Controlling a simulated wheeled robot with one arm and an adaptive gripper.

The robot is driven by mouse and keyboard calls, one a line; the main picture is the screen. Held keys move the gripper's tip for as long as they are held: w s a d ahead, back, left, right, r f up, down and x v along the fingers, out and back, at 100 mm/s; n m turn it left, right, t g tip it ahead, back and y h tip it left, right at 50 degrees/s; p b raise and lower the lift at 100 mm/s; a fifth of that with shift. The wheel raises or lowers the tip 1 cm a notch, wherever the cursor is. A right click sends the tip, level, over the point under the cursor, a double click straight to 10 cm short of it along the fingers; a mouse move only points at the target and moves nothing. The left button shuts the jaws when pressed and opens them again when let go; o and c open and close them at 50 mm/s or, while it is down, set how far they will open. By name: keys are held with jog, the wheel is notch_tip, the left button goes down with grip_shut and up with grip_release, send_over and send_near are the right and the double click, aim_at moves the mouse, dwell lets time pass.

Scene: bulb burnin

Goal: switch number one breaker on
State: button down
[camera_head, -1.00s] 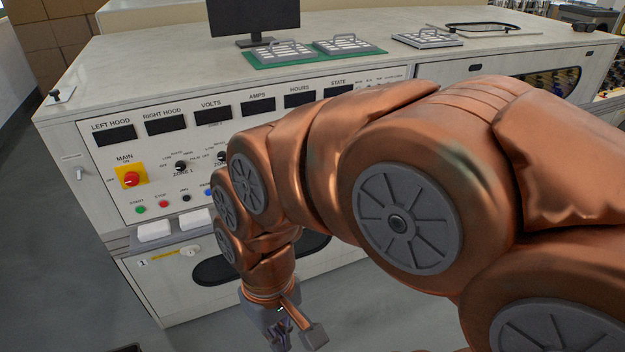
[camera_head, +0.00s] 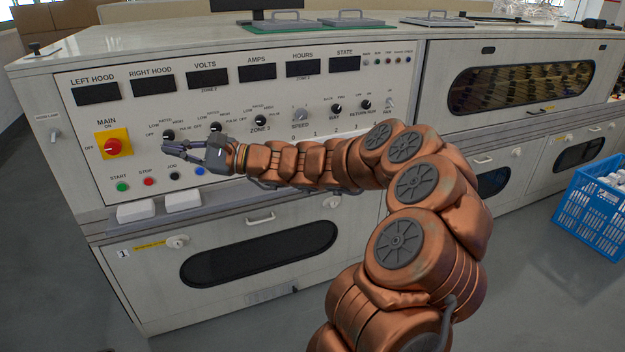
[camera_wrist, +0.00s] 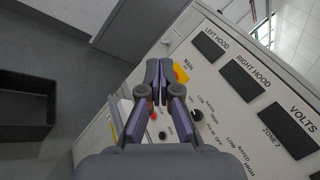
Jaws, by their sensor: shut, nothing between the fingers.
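No part is legibly marked as a breaker. The control panel (camera_head: 300,138) has a red MAIN rotary switch (camera_head: 113,146) on a yellow plate, with ON printed above and OFF at its left. The yellow plate also shows in the wrist view (camera_wrist: 181,73), partly hidden by my fingers. Below the panel, a front door bears a number 1 label (camera_head: 123,253), a yellow strip and a pale round knob (camera_head: 178,241). My gripper (camera_head: 166,148) is shut and empty, pointing left in front of the panel, right of the red switch. It also shows in the wrist view (camera_wrist: 157,66).
Zone knobs (camera_head: 168,135) sit close behind my gripper. Start, stop and other round buttons (camera_head: 122,187) lie below it, above two white blocks (camera_head: 137,212) on a ledge. A blue crate (camera_head: 590,215) stands on the floor at right.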

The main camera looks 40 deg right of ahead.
jog(key=w+d+f+m+t+h+b, duration=0.2)
jog(key=d+f+m+t+h, duration=0.15)
jog(key=d, duration=0.45)
jog(key=w+d+f+m+t+h+b, duration=0.1)
jog(key=w+d+f+m+t+h, duration=0.15)
jog(key=d+f+m, duration=0.45)
jog(key=s+d+f+m+h+b, duration=0.2)
jog(key=d+f+h, duration=0.3)
jog(key=d, duration=0.5)
jog(key=s+d+f+m+h+b, duration=0.1)
jog(key=d+f+m+h, duration=0.3)
jog(key=d, duration=0.6)
jog(key=s+d+f+m+g+h+b, duration=0.1)
jog(key=d+f+m+h, duration=0.4)
jog(key=d, duration=0.5)
notch_tip(320, 180, down, 3)
jog(key=s+b, duration=0.1)
jog(key=s, duration=0.1)
jog(key=shift+s+d+r+h+b, duration=0.2)
jog(key=shift+s+d+h+b, duration=0.05)
jog(key=shift+s+h+b, duration=0.1)
jog(key=shift+w, duration=0.1)
jog(key=b+x, duration=0.1)
jog(key=x, duration=0.7)
jog(key=shift+w+f+b, duration=0.1)
jog(key=shift+w+b, duration=0.15)
jog(key=shift+b, duration=0.05)
jog(key=shift+w+d+r, duration=0.25)
jog(key=shift+w+r, duration=0.05)
jog(key=shift+w, duration=0.3)
